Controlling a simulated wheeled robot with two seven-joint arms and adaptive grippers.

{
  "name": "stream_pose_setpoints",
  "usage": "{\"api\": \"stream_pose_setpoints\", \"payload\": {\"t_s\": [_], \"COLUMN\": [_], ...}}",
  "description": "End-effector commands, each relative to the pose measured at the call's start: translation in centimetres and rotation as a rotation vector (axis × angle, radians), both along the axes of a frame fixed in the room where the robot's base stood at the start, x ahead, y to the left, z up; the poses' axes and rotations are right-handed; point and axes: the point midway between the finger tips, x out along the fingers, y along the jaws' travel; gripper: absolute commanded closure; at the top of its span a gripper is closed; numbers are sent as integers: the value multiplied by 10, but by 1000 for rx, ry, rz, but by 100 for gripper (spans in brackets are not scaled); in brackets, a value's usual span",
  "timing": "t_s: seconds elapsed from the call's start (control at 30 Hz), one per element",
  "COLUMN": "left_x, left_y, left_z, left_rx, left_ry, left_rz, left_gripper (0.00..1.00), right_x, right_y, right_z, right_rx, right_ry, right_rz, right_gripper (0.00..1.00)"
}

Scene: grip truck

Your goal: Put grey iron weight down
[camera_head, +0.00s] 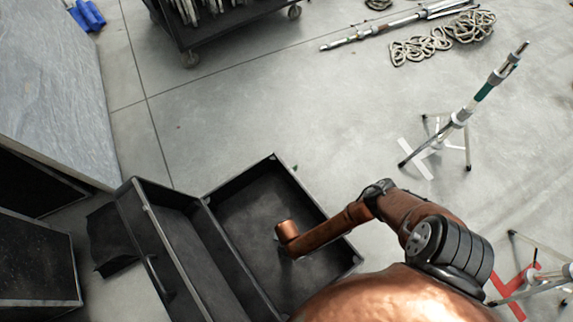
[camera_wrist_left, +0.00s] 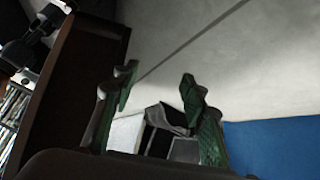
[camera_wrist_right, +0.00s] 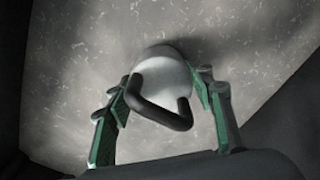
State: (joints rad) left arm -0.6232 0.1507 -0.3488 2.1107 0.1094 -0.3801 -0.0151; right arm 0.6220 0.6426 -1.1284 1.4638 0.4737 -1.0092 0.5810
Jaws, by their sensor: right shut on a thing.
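In the right wrist view, the grey iron weight (camera_wrist_right: 163,68) is a pale rounded body with a dark bent handle (camera_wrist_right: 160,113). My right gripper (camera_wrist_right: 165,85) is shut on it, with a green-padded finger on each side. A speckled grey surface lies behind the weight, with a shadow beside it; I cannot tell whether they touch.
The case's open lid or second half (camera_head: 165,235) lies to its left. A black cart (camera_head: 225,25) stands at the back. Metal stands (camera_head: 462,118) and coiled rope (camera_head: 440,42) are on the right. The concrete floor between is clear.

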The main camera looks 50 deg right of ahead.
Motion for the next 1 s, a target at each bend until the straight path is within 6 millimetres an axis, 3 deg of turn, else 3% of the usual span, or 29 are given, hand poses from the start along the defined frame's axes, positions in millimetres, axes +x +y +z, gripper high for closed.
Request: {"api": "stream_pose_setpoints", "payload": {"t_s": [0.27,0.63,1.0], "left_x": [-1,-1,-1], "left_y": [0,0,-9], "left_z": [-1,1,49], "left_rx": [1,0,-21], "left_ry": [1,5,147], "left_rz": [-1,-2,-5], "left_gripper": [60,60,60], "right_x": [-1,0,2], "right_y": [0,0,0], "right_z": [-1,5,53], "right_rx": [0,0,1], "right_ry": [1,0,-6], "right_rz": [0,0,-1], "right_gripper": [34,34,34]}}
